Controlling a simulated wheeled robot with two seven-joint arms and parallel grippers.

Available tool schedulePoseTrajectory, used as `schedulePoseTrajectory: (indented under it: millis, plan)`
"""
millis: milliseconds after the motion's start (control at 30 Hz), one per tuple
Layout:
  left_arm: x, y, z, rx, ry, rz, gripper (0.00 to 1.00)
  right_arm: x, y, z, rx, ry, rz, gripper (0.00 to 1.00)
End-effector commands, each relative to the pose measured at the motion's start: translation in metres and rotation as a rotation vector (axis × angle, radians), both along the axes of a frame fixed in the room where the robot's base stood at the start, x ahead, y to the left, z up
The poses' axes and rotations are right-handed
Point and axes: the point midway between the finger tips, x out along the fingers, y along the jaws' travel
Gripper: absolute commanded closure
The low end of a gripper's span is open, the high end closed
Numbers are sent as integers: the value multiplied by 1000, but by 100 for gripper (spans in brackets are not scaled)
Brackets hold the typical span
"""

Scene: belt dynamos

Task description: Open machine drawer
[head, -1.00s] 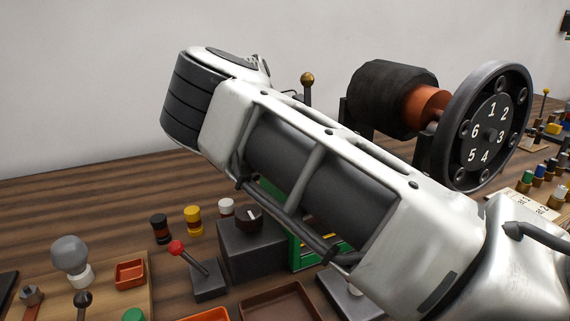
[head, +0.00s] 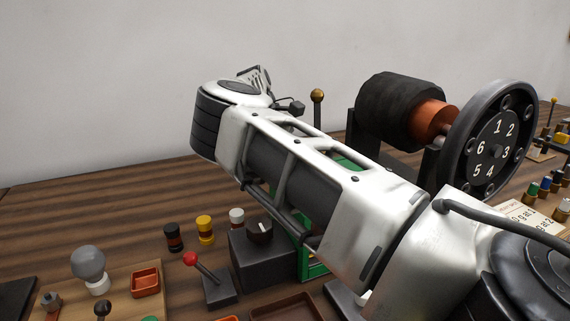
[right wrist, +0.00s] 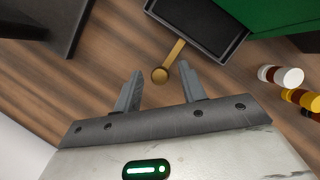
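A dark, tray-like drawer (right wrist: 205,25) juts out beside the green machine body (right wrist: 262,18) in the right wrist view, its hollow inside showing. A brass bar with a round end (right wrist: 159,75) reaches from near the drawer's edge toward my right gripper (right wrist: 160,80). My right gripper is open, its fingers on either side of the round end; whether they touch it I cannot tell. In the head view my right arm covers most of the green machine (head: 313,262), and the drawer is hidden there. My left gripper is not in view.
A dynamo with a black roller (head: 392,108) and numbered wheel (head: 490,150) stands to the right. A brass ball-topped lever (head: 317,96) rises behind my arm. A red-knobbed lever (head: 192,259), a dark dial box (head: 262,258) and small cylinders (head: 205,229) stand on the left.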

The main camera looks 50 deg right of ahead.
Motion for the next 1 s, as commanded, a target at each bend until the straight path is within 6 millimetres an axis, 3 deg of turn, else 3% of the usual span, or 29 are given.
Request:
schedulePoseTrajectory:
  millis: [267, 700, 1000]
  plan:
    - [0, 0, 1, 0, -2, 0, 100, 6, 1, 13, -3, -2, 2, 59]
    - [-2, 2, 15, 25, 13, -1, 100, 34, 10, 94, 0, 0, 2, 59]
    - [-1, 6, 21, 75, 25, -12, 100, 42, 13, 111, 1, 0, 0, 59]
